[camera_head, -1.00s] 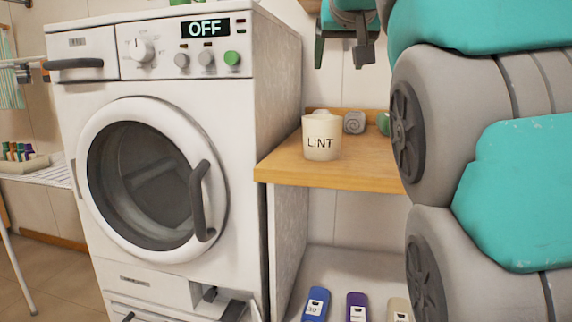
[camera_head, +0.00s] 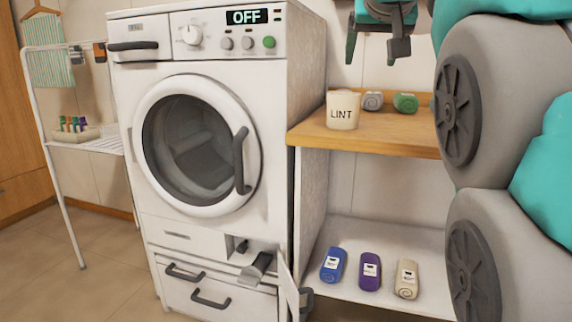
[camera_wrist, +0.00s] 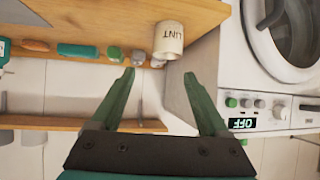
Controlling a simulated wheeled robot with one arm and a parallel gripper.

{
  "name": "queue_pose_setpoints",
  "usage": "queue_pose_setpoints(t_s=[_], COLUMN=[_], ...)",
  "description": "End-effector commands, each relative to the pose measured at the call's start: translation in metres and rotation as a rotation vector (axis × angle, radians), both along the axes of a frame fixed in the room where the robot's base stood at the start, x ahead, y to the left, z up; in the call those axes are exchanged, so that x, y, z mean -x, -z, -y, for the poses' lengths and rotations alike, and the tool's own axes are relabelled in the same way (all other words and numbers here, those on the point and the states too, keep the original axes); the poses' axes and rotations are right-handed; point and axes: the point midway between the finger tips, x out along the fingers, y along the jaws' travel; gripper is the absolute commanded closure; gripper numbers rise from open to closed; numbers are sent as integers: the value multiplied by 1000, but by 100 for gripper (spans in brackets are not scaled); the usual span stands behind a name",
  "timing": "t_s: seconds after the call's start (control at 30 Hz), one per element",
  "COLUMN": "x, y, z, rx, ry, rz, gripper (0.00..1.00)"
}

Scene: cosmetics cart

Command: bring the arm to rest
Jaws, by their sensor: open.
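My gripper (camera_head: 377,48) hangs above the wooden counter at the top of the head view, its fingers pointing down. In the wrist view my gripper (camera_wrist: 158,95) has its two green fingers spread apart with nothing between them. My grey and teal arm fills the right side of the head view. The cream LINT cup (camera_head: 343,110) stands upright on the counter below and left of the gripper. It also shows past the fingertips in the wrist view (camera_wrist: 168,38).
The white washer (camera_head: 205,150) stands left of the counter (camera_head: 400,133), its round door shut and a small lower flap open. A grey roll (camera_head: 372,100) and a green roll (camera_head: 405,102) lie behind the cup. Blue, purple and beige bottles lie on the lower shelf (camera_head: 390,240). A drying rack (camera_head: 35,110) stands far left.

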Motion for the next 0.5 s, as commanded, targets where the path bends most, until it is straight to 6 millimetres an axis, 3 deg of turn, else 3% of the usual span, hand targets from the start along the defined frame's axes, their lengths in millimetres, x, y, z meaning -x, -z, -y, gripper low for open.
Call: queue_pose_setpoints(t_s=[0.27,0.5], x=[8,27], y=[41,111], z=[8,18], rx=[-17,-41], ry=[10,20], rz=[-94,-246], gripper=[22,22])
